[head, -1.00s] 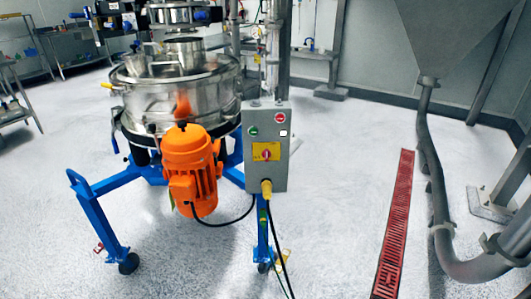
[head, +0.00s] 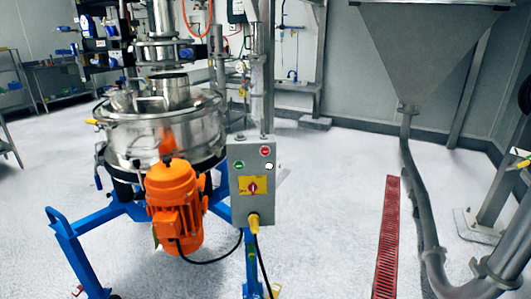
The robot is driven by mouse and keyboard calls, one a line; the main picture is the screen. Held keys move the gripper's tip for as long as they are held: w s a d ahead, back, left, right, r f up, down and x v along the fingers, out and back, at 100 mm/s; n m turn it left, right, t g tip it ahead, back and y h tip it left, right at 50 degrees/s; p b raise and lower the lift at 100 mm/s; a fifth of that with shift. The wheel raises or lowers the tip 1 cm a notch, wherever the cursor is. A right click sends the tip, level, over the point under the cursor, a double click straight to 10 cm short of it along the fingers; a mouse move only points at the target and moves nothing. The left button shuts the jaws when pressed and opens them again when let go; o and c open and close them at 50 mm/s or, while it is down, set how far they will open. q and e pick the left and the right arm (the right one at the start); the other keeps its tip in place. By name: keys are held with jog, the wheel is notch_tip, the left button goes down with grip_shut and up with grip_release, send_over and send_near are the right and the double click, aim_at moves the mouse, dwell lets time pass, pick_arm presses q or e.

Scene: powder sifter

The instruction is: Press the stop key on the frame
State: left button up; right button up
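A grey control box (head: 252,190) is mounted on the blue frame (head: 75,245) of the sifter, facing me. Near its top right is a round red key (head: 265,152), with a green key (head: 240,165) to its left and a small white one (head: 269,166) below it. A red rotary switch on a yellow plate (head: 253,188) sits lower. The steel sifter (head: 165,130) and its orange motor (head: 174,205) stand to the left of the box. Neither of my grippers shows in the head view.
A red floor grate (head: 388,240) lies to the right of the box. A steel hopper (head: 425,50) with a grey pipe (head: 428,220) stands at the right. A black cable (head: 210,262) runs near the frame. The floor between box and grate is clear.

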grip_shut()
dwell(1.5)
